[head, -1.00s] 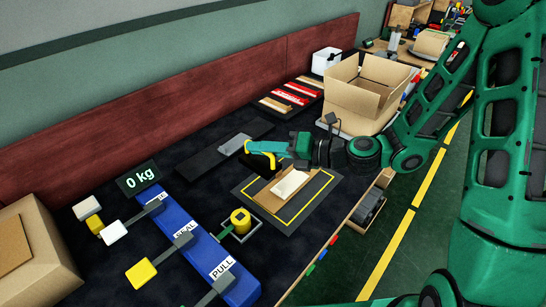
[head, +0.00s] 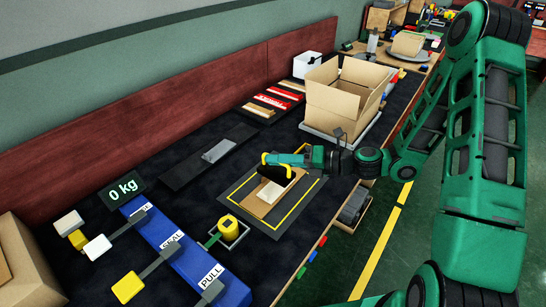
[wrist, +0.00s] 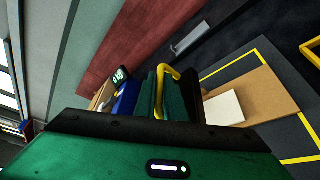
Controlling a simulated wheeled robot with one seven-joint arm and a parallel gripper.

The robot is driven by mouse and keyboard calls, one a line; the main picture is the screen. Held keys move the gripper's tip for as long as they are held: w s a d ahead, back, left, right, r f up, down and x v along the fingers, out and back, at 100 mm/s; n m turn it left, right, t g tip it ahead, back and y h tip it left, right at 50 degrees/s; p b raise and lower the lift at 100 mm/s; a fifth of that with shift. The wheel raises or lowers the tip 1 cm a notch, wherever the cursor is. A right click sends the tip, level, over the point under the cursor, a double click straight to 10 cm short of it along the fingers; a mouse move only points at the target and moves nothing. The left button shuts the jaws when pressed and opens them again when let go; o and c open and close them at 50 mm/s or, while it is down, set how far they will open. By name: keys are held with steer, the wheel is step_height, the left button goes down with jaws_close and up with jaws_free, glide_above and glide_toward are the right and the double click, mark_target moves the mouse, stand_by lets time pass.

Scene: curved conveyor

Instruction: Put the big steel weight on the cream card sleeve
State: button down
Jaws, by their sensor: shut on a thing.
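My gripper (head: 290,160) is shut on the yellow handle of a dark block, which I take for the big steel weight (head: 272,172). In the wrist view the yellow handle (wrist: 163,88) stands between the dark fingers. The weight appears at the far edge of a brown card (head: 262,207), on which a cream flat piece (head: 270,192), likely the card sleeve, lies. In the wrist view the cream piece (wrist: 224,108) is right of the fingers, apart from the handle. I cannot tell whether the weight touches the card.
The brown card lies on a dark mat with yellow lines (head: 237,194). A blue unit with levers (head: 180,255), a yellow cylinder (head: 229,226) and a "0 kg" display (head: 124,188) stand to the left. An open carton (head: 345,110) stands behind right. A metal bar (head: 219,150) lies behind.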

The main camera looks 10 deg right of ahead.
mark_target(265, 168)
steer(key=shift+f, duration=1.25)
steer(key=shift+f, duration=0.4)
steer(key=c, duration=1.8)
jaws_free()
